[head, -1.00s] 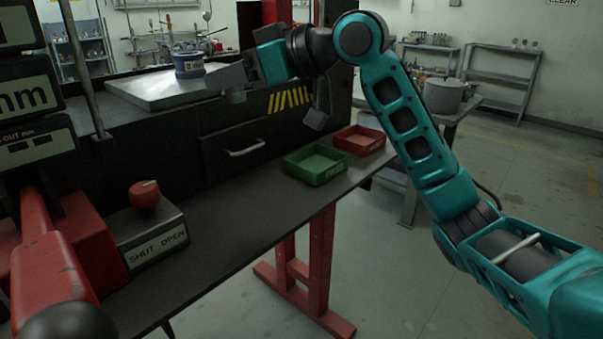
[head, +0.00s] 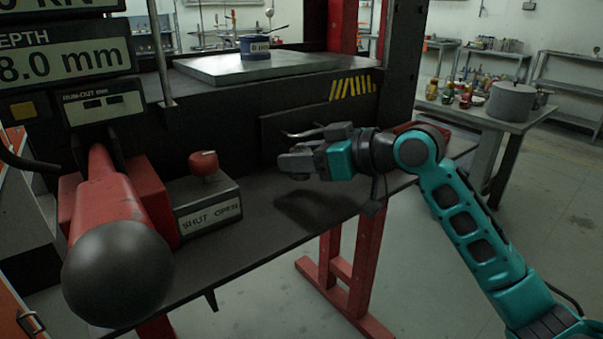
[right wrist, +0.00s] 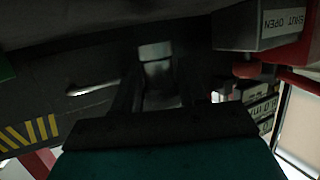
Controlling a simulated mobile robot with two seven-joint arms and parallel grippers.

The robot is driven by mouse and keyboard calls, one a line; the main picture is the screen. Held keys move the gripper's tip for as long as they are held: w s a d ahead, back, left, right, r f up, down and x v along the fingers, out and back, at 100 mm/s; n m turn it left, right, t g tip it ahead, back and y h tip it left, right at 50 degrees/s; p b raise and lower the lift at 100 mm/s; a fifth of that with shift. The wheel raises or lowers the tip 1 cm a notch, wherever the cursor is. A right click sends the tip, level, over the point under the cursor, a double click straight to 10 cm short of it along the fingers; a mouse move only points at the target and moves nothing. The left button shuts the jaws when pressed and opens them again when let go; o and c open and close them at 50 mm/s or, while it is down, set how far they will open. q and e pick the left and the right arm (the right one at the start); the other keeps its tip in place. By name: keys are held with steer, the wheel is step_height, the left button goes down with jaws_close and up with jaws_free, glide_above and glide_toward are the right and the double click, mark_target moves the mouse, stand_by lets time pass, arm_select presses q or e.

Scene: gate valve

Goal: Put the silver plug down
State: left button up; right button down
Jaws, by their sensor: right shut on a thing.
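The silver plug (right wrist: 155,52) shows in the right wrist view as a short pale metal cylinder between the dark fingertips. My right gripper (right wrist: 156,85) is shut on it. In the head view my right gripper (head: 298,163) is held above the dark bench top, in front of the drawer, with a shadow beneath it. The plug is hard to tell from the grey fingers there. My left gripper is not in view.
A control box (head: 207,205) with a red knob, marked SHUT OPEN, stands left of the gripper. A red lever with a black ball (head: 118,272) is nearer. A metal plate (head: 240,68) carries a blue tin (head: 255,47). A red tray (head: 420,128) is partly hidden behind my arm.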

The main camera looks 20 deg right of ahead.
step_height(320, 180, down, 3)
steer(key=shift+r, duration=0.15)
steer(key=c, duration=0.6)
jaws_free()
